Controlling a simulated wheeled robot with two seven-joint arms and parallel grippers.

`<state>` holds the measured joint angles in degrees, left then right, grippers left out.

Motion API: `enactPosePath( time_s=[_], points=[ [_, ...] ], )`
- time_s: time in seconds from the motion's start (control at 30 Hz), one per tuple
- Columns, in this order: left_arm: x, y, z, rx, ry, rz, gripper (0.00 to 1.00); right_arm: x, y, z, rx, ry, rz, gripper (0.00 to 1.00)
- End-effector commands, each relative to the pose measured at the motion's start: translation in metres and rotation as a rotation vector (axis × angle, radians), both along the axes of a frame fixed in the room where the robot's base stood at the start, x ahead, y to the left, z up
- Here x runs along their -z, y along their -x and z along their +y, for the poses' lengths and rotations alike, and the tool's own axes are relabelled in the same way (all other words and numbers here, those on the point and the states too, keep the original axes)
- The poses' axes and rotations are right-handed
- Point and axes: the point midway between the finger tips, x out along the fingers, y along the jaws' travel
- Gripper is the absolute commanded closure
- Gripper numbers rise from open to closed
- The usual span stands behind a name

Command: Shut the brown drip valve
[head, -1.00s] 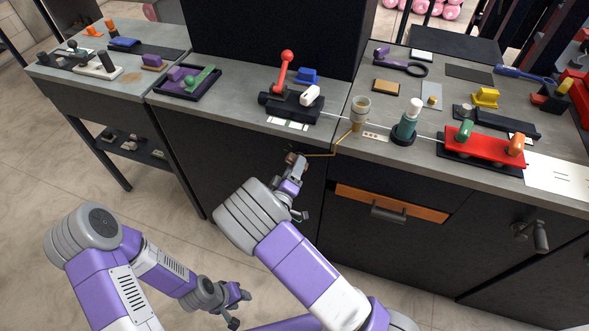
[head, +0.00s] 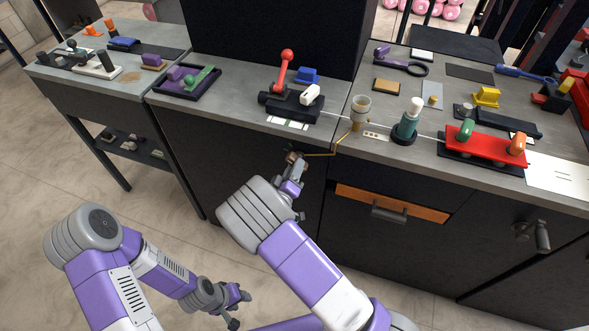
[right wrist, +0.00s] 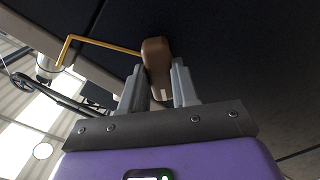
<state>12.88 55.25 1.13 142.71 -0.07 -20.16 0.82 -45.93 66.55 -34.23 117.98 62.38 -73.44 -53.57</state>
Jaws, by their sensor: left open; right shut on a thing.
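The brown drip valve (right wrist: 156,62) is a rounded brown handle at the end of a thin yellow pipe (right wrist: 100,45) in the right wrist view. In the head view the pipe (head: 322,155) runs down from a small cup (head: 360,108) at the counter edge. My right gripper (right wrist: 160,88) is shut on the valve, one grey finger on each side of it. In the head view the right gripper (head: 297,162) largely hides the valve in front of the dark cabinet. My left gripper (head: 232,304) is open and empty, low over the floor.
A cabinet handle (head: 388,212) juts out right of my right arm. Open floor lies at the left.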

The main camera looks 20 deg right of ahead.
Motion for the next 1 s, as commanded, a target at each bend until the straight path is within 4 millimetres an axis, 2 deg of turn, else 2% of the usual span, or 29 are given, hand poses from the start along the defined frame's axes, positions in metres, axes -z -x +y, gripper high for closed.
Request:
enactPosePath(
  time_s=[0.6,1.0],
  points=[
    [0.033,0.0,0.0,0.0,0.0,0.0,0.57,0.003,0.0,0.0,0.001,-0.465,-0.314,1.0],
    [0.049,0.0,0.0,0.0,0.0,0.0,0.57,0.003,0.0,0.001,0.001,-0.666,-0.447,1.0]
  ],
)
